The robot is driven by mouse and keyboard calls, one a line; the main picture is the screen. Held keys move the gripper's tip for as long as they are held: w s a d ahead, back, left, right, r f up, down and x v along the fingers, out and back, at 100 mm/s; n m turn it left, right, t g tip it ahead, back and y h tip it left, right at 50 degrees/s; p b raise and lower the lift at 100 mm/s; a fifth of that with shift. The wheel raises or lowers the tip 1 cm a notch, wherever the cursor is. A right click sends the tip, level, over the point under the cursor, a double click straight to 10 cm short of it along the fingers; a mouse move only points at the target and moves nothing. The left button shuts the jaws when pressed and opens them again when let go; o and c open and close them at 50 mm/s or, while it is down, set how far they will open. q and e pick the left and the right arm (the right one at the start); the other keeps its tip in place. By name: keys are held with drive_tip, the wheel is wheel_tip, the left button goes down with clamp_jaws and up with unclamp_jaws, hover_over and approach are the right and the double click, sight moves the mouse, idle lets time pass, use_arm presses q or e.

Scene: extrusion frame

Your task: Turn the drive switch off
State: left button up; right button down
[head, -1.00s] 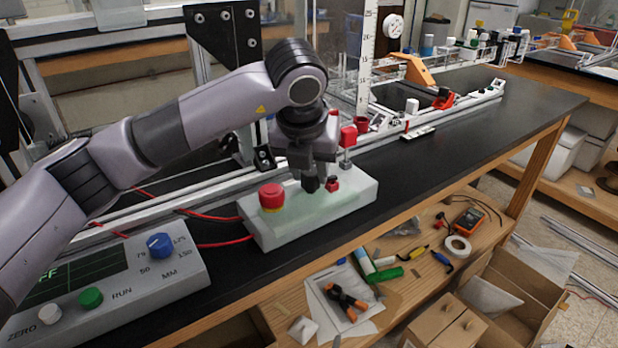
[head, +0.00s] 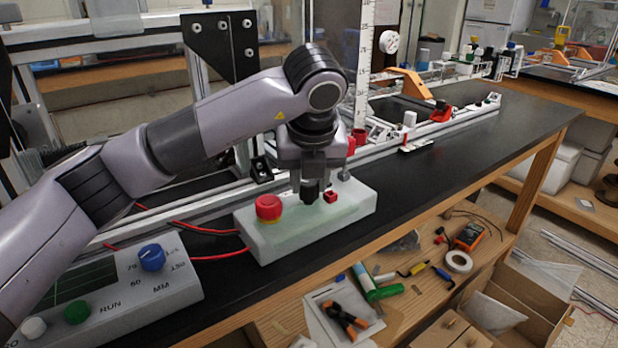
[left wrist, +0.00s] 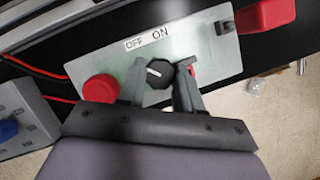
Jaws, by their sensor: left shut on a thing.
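The drive switch is a black round knob (left wrist: 158,74) with a white pointer line, on the pale top of a control box (left wrist: 215,60). The printed OFF and ON labels (left wrist: 147,39) are beside it in the left wrist view. The pointer slants up and left, towards the OFF side. My left gripper (left wrist: 160,78) is shut on the knob, one finger on each side. In the head view my left gripper (head: 312,194) points down onto the box (head: 280,240) and mostly hides the knob. My right gripper is not in view.
A red mushroom button (head: 268,208) stands left of the gripper on the box, and a small red part (head: 331,196) close on its right. A grey console (head: 125,295) with a blue dial (head: 152,257) is at left. Black bench top (head: 470,140) is clear to the right.

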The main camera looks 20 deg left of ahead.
use_arm(q)
drive_tip(key=shift+r, duration=0.1)
drive_tip(key=o, duration=1)
drive_tip(key=shift+o, duration=0.2)
drive_tip(key=v, duration=0.7)
drive_tip(key=shift+s, duration=0.1)
